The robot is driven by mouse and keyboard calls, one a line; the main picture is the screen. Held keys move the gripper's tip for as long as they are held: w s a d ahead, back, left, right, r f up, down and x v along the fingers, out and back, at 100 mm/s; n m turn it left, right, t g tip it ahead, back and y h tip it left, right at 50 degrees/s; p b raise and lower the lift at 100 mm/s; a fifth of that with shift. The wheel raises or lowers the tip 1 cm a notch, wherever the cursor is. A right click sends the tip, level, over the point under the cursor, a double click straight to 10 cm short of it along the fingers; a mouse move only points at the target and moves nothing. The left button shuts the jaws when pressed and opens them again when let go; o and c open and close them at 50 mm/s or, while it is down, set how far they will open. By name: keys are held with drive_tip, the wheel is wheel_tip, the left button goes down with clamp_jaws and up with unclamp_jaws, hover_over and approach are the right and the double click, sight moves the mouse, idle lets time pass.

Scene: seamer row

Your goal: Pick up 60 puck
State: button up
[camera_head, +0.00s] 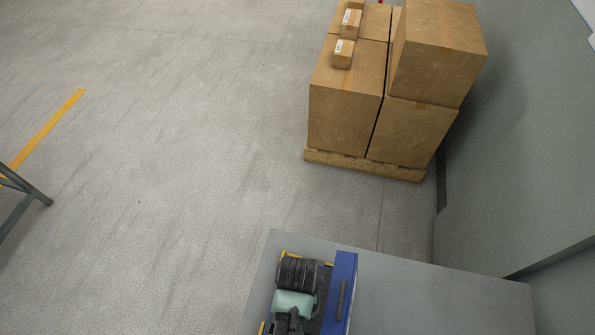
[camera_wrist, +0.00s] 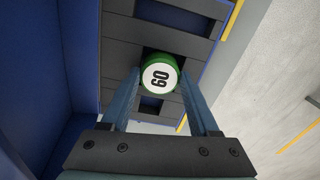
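The 60 puck (camera_wrist: 160,76) is round, with a green rim and a white face marked "60", which appears upside down in the wrist view. It is at a dark opening in a black slatted rack (camera_wrist: 118,62). My gripper (camera_wrist: 160,73) has one finger on each side of the puck, with the tips close to its rim. I cannot tell whether the fingers touch it or whether it is lifted. In the head view, my arm's end covers part of the rack area, and the puck is hidden.
A blue wall (camera_wrist: 84,60) borders the rack on the left in the wrist view; a blue panel (camera_head: 345,285) stands right of my arm in the head view. A grey surface (camera_head: 430,300) lies beyond it. Cardboard boxes (camera_head: 345,108) stand on a pallet (camera_head: 365,164). The floor at left is mostly clear.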

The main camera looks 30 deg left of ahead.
drive_tip(key=c, duration=0.8)
drive_tip(key=shift+r, duration=0.1)
drive_tip(key=shift+c, duration=0.2)
